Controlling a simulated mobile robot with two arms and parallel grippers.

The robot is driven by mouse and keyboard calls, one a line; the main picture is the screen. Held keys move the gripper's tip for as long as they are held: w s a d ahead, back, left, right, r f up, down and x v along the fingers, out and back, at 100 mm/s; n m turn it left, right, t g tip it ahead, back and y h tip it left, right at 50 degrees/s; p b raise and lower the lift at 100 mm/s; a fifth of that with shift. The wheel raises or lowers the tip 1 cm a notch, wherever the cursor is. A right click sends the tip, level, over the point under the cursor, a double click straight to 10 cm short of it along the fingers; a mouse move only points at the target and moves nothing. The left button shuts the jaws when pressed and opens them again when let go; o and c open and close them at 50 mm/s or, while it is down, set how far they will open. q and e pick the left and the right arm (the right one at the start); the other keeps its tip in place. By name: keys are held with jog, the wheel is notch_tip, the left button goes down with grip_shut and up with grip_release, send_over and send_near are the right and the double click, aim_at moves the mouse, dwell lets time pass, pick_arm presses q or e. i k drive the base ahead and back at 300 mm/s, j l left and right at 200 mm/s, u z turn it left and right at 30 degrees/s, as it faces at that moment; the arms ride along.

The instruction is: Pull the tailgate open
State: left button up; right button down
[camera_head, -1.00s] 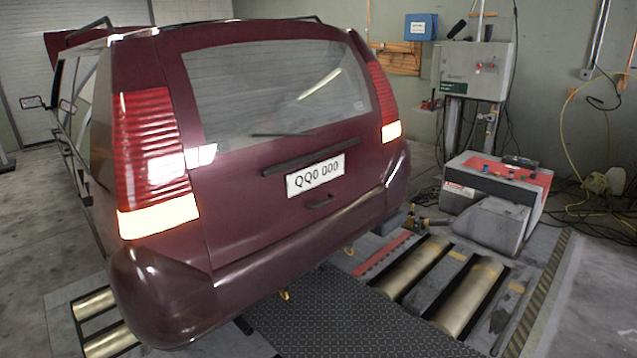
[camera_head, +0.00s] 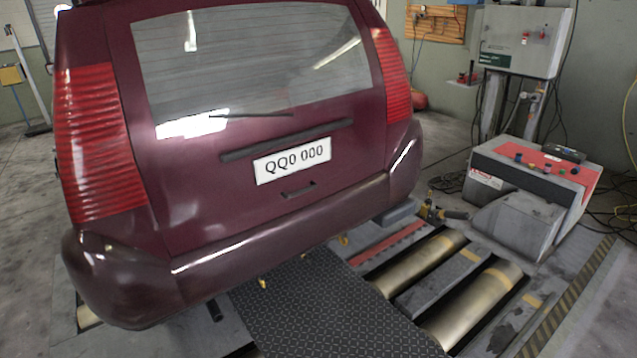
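A dark maroon car stands with its rear towards me in the head view. Its tailgate (camera_head: 205,180) looks shut against the body. The tailgate carries a large rear window (camera_head: 260,65) with a wiper, a long dark trim bar (camera_head: 240,152), a white number plate (camera_head: 292,162) reading QQ0 000, and a small dark handle (camera_head: 299,190) below the plate. The maroon bumper (camera_head: 270,245) runs beneath it. Neither of my grippers shows in the head view.
Metal rollers (camera_head: 474,307) are set in the floor to the right of a dark tread plate (camera_head: 310,310). A grey and red control console (camera_head: 520,200) stands at the right. A grey wall cabinet (camera_head: 522,40) hangs behind it.

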aim_at(209, 90)
jog(key=i+l+z, duration=0.2)
jog(key=z, duration=0.25)
jog(key=i+l+z, duration=0.1)
jog(key=i+z, duration=0.2)
jog(key=z, duration=0.15)
jog(key=i+z, duration=0.25)
jog(key=z, duration=0.2)
jog(key=i+l, duration=0.1)
jog(key=i, duration=0.6)
jog(key=l, duration=0.1)
